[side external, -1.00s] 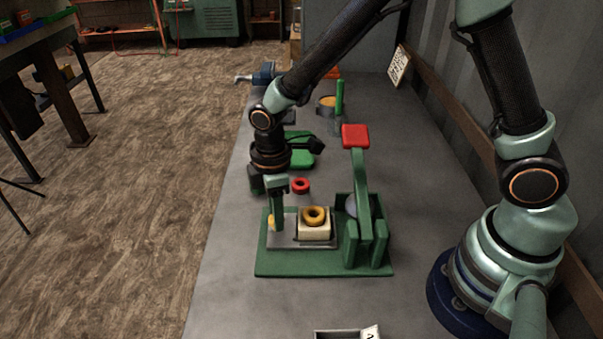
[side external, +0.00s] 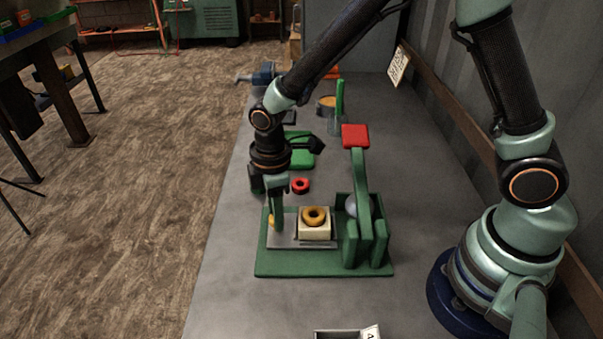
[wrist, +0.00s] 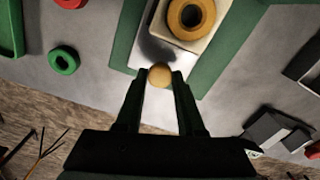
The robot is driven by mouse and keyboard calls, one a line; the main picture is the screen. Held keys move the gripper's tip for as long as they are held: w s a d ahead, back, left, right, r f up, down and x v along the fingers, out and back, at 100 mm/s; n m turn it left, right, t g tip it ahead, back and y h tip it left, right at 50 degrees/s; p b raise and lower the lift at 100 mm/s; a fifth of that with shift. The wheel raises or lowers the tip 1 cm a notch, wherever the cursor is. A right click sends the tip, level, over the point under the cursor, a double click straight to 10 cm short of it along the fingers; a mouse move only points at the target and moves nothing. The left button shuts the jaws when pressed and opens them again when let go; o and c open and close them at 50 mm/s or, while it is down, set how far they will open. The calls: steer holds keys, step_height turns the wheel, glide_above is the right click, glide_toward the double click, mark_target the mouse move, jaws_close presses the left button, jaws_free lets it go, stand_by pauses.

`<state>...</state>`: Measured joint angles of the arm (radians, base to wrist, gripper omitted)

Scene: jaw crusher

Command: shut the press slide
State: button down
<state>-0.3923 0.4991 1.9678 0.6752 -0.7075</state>
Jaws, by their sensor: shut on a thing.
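The green press (side external: 325,265) stands on the bench, with a grey slide plate (side external: 290,240) running out to its left. A cream block (side external: 314,229) with a yellow ring (side external: 314,214) on it sits on the slide. A yellow round knob (wrist: 160,74) is at the slide's outer end. My gripper (wrist: 158,82) is shut on this knob, a finger on each side of it in the wrist view. In the side view my gripper (side external: 275,222) points down at the slide's left end and partly hides the knob.
A red ring (side external: 300,185) lies on the bench behind the press; a green ring (wrist: 63,60) shows in the wrist view. A small tray (side external: 340,334) is at the front edge. A green stick in a cup (side external: 339,110) stands farther back.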

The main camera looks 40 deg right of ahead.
mark_target(323, 213)
steer(key=shift+r, duration=0.1)
steer(key=s+d, duration=0.6)
steer(key=shift+s+d, duration=0.25)
stand_by(0.3)
steer(key=c, duration=0.5)
jaws_free()
steer(key=shift+w+r, duration=0.1)
steer(key=shift+r, duration=0.2)
step_height(323, 213, up, 11)
steer(key=shift+r, duration=0.2)
